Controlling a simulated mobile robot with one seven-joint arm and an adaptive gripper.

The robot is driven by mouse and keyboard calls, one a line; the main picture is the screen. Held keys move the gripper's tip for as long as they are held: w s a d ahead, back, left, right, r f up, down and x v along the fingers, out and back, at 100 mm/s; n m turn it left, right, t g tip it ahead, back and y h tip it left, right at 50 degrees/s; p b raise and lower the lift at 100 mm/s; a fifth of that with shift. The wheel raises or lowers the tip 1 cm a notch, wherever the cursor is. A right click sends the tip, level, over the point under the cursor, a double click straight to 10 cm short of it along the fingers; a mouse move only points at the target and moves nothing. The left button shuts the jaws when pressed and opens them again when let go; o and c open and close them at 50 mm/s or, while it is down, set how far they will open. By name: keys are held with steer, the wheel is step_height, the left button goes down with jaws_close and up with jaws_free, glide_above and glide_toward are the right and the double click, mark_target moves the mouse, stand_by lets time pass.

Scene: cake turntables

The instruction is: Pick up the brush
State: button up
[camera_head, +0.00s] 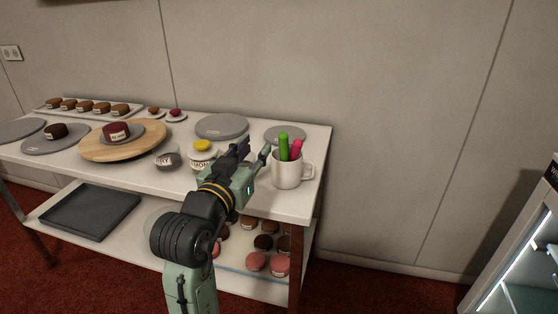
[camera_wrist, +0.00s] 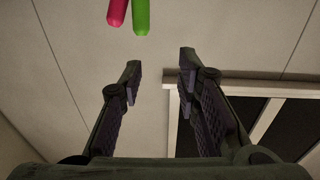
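A white mug (camera_head: 286,174) stands near the right end of the table. A green handle (camera_head: 283,146) and a pink handle (camera_head: 296,149) stick up out of it; their lower ends are hidden inside, so I cannot tell which is the brush. My gripper (camera_head: 256,148) is just left of the mug in the head view, fingers apart. In the wrist view my gripper (camera_wrist: 160,59) is open with nothing between its fingers. The green handle (camera_wrist: 141,16) and pink handle (camera_wrist: 117,12) show at the top edge there, beyond the fingertips.
A jar with a yellow lid (camera_head: 202,149) and a small glass bowl (camera_head: 167,159) stand left of my gripper. Grey discs (camera_head: 222,125) and a wooden turntable (camera_head: 100,150) with a cake (camera_head: 116,132) lie farther left. A lower shelf (camera_head: 160,244) holds macaron-like sweets and a dark tray (camera_head: 90,212).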

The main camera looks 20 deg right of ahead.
mark_target(281, 138)
steer(key=shift+m+g, duration=0.4)
steer(key=shift+g, duration=0.2)
steer(key=w+d, duration=0.1)
steer(key=d, duration=0.1)
steer(key=w+d+f+p, duration=0.1)
steer(key=d, duration=0.2)
steer(key=shift+w+d+f, duration=0.2)
steer(key=shift+w+d, duration=0.1)
steer(key=shift+w, duration=0.1)
steer(key=shift+p+x, duration=1.2)
steer(key=shift+x, duration=1.7)
steer(key=shift+w+a+f, duration=0.1)
steer(key=shift+a, duration=0.05)
steer(key=shift+c, duration=0.5)
jaws_close()
